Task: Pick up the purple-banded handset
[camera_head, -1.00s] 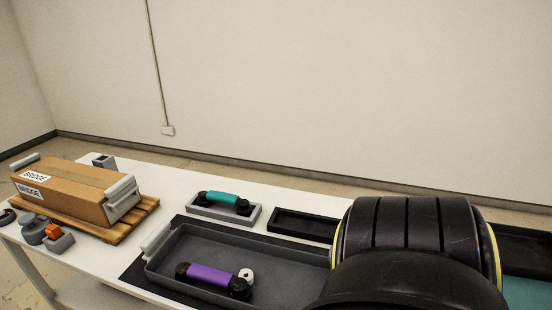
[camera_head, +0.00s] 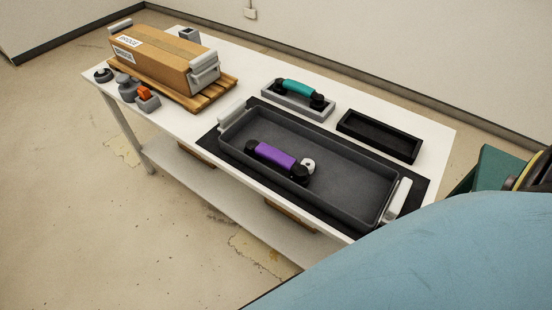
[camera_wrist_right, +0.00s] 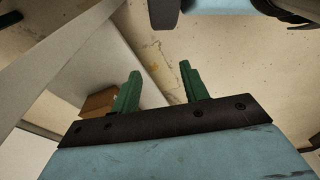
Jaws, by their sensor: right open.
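The purple-banded handset (camera_head: 276,158) lies in the left part of a dark grey tray (camera_head: 340,192) on the white table. It has black ends, and a small white ring-like piece (camera_head: 308,165) sits beside it. My right gripper (camera_wrist_right: 158,80) shows in the right wrist view with its two green fingers apart and nothing between them. That view looks toward the floor and the table's underside, and the handset does not show there. My left gripper is not in view.
A teal-banded handset (camera_head: 298,87) rests in a grey cradle behind the tray. An empty black tray (camera_head: 379,137) stands to its right. A cardboard box (camera_head: 170,60) on a wooden pallet (camera_head: 222,90) is at the left. My blue arm part covers the lower right.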

